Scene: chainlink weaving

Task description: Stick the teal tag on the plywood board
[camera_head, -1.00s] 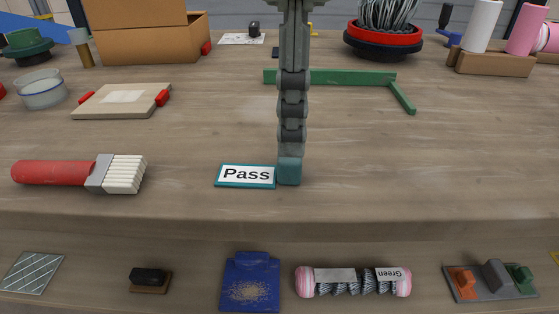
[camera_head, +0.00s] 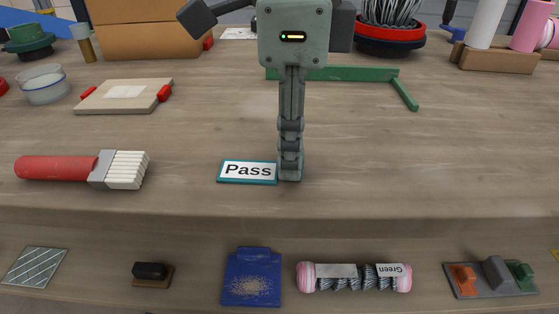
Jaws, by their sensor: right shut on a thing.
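The teal tag (camera_head: 233,180) is a flat teal-edged plate with a white face reading "Pass". It lies on the near part of the wooden table. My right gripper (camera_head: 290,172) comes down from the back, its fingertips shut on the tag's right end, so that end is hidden. The plywood board (camera_head: 88,104) is a pale slab with a lighter rectangle on its face and red pieces at its left and right sides. It lies at the left, farther back than the tag and apart from it. My left gripper is not in view.
A red-handled brush (camera_head: 60,168) lies left of the tag. A glass dish (camera_head: 42,88) stands left of the board. A green bracket (camera_head: 350,74) lies behind my gripper. A lower shelf in front holds several items, including a blue sheet (camera_head: 250,268). The table right of the gripper is clear.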

